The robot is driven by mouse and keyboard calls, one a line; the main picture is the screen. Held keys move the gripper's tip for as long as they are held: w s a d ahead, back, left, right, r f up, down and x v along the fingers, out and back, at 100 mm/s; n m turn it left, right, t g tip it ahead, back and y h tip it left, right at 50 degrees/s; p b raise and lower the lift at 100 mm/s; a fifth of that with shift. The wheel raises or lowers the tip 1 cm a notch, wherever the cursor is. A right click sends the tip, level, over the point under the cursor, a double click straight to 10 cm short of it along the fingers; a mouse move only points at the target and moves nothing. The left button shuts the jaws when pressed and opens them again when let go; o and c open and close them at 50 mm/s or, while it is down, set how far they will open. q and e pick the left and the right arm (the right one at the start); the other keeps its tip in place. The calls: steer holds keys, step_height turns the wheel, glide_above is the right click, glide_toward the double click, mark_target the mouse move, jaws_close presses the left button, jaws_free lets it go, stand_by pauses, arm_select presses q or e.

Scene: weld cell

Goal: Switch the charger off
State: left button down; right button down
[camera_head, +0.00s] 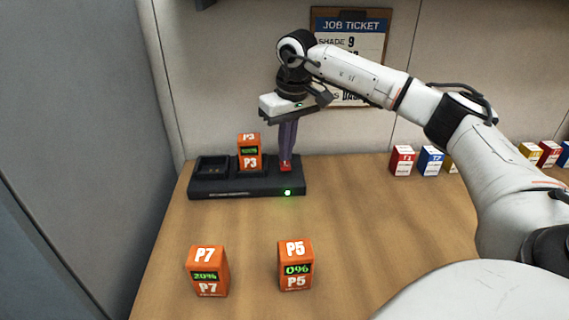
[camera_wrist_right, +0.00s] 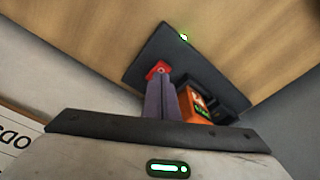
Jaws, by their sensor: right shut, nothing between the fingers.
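The black charger (camera_head: 230,189) stands at the back left of the wooden table, and a green light (camera_head: 288,192) glows on its front. An orange battery marked P3 (camera_head: 250,152) sits in its middle bay. A red switch (camera_head: 286,167) is at the charger's right end. My right gripper (camera_head: 286,160) points down with its fingers shut and empty, the tips at the red switch. In the right wrist view the fingertips (camera_wrist_right: 161,82) also reach the red switch (camera_wrist_right: 158,69); I cannot tell whether they press it. My left gripper is not in view.
Orange batteries P7 (camera_head: 208,271) and P5 (camera_head: 296,265) stand on the table in front of the charger. Small coloured boxes (camera_head: 431,161) stand at the back right. A job ticket (camera_head: 349,28) hangs on the back wall. The table's middle is clear.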

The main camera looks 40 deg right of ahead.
mark_target(286, 166)
steer(key=shift+f+b, duration=0.4)
steer(key=shift+f, duration=0.6)
stand_by(0.3)
step_height(286, 166, up, 5)
steer(key=p, duration=0.5)
steer(key=shift+r, duration=1.05)
